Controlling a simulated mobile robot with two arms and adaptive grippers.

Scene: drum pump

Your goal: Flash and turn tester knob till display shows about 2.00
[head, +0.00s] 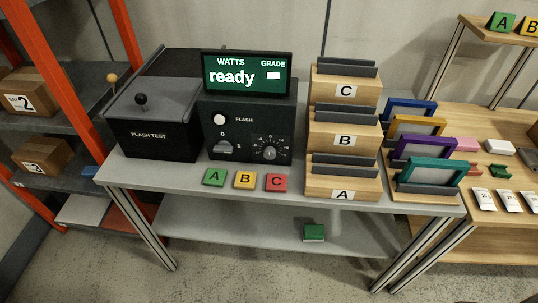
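The black tester (248,125) stands on the grey bench. Its display (247,75) reads "WATTS", "GRADE" and "ready", with a small pale block under "GRADE". The round white FLASH button (219,119) is at the upper left of the panel. A grey switch (223,149) sits below it between the marks 0 and 1. The round grey tester knob (270,153) is at the lower right, ringed by scale marks; its exact setting is too small to read. The FLASH TEST box (155,132) stands to the left, its lid bearing a black ball handle (141,99). Neither gripper is in view.
Green A, yellow B and red C tiles (245,180) lie before the tester on the bench (180,178). Wooden racks A, B and C (343,139) stand to its right, then coloured framed panels (430,172). A green block (315,233) lies on the lower shelf.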

